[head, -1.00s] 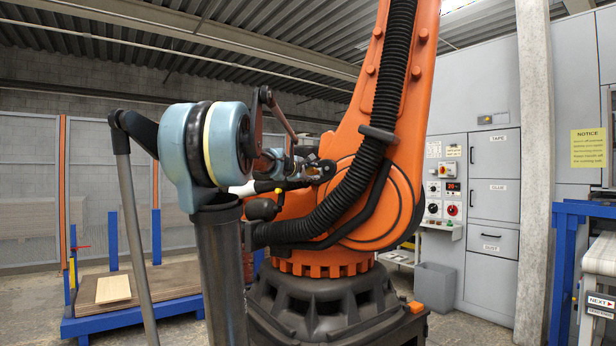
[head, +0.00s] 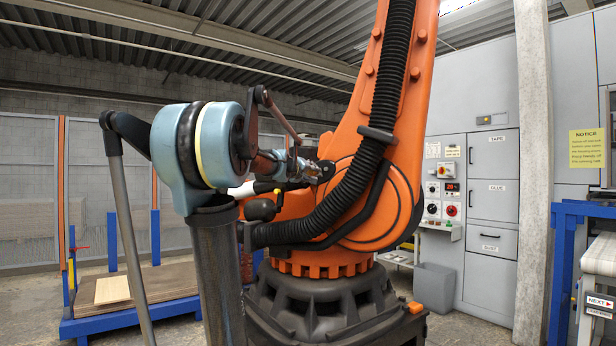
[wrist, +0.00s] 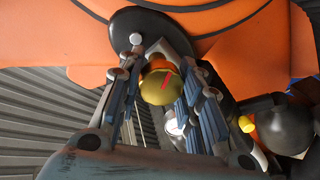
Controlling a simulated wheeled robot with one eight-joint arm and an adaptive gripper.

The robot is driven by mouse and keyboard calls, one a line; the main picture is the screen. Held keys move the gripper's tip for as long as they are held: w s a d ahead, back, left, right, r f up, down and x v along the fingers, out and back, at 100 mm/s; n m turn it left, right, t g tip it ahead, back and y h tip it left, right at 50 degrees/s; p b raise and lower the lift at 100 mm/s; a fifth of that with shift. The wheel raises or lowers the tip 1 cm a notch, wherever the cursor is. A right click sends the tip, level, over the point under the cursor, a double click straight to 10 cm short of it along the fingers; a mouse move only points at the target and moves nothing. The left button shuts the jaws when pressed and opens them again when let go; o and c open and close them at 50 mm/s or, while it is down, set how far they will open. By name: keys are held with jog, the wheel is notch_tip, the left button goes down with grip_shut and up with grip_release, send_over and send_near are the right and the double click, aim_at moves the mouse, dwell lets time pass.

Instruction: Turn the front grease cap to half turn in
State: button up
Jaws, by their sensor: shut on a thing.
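The front grease cap is a round brass-coloured cap (wrist: 158,88) with a red mark on its face. It sits against the dark round hub (wrist: 150,30) of the large orange robot arm (head: 395,200). My gripper (wrist: 156,74) is shut on the cap, with its blue-grey jointed fingers on either side. The red mark slants across the cap's upper right in the wrist view. In the head view my gripper (head: 318,172) reaches the orange joint, and its fingers hide the cap there.
A black ribbed hose (head: 330,215) curves close below my gripper. A dark rounded part (wrist: 287,124) and a small yellow knob (wrist: 246,123) lie right of the fingers in the wrist view. A grey control cabinet (head: 490,200) stands behind. A blue-framed pallet (head: 170,285) lies left.

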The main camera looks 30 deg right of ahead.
jog(key=m, duration=0.4)
jog(key=shift+w+a+t, duration=0.1)
jog(key=shift+w+t, duration=0.05)
jog(key=shift+t, duration=0.15)
jog(key=m, duration=0.5)
dwell(0.5)
jog(key=o, duration=1.1)
jog(key=v, duration=1.2)
jog(key=shift+f, duration=0.15)
